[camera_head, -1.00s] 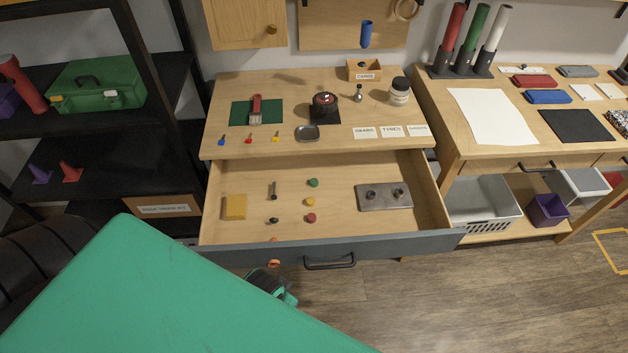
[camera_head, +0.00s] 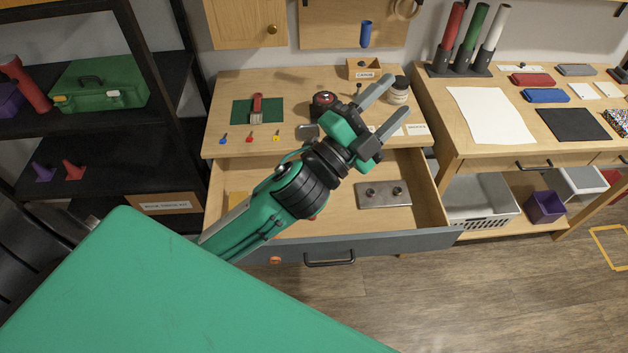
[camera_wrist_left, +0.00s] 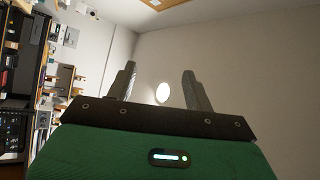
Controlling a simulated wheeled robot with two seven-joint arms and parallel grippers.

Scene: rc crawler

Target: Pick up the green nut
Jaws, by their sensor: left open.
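The green nut is hidden in the head view, behind my left arm that crosses the open drawer (camera_head: 425,215). My left gripper (camera_head: 397,93) is open and empty, raised over the right part of the workbench top, its fingers pointing up and to the right. In the left wrist view the two fingers (camera_wrist_left: 160,75) stand apart with only wall and ceiling beyond them. The nut does not show there. My right gripper is in neither view.
A metal plate (camera_head: 370,203) with two dark parts lies in the drawer's right side. The drawer front has a dark handle (camera_head: 329,262).

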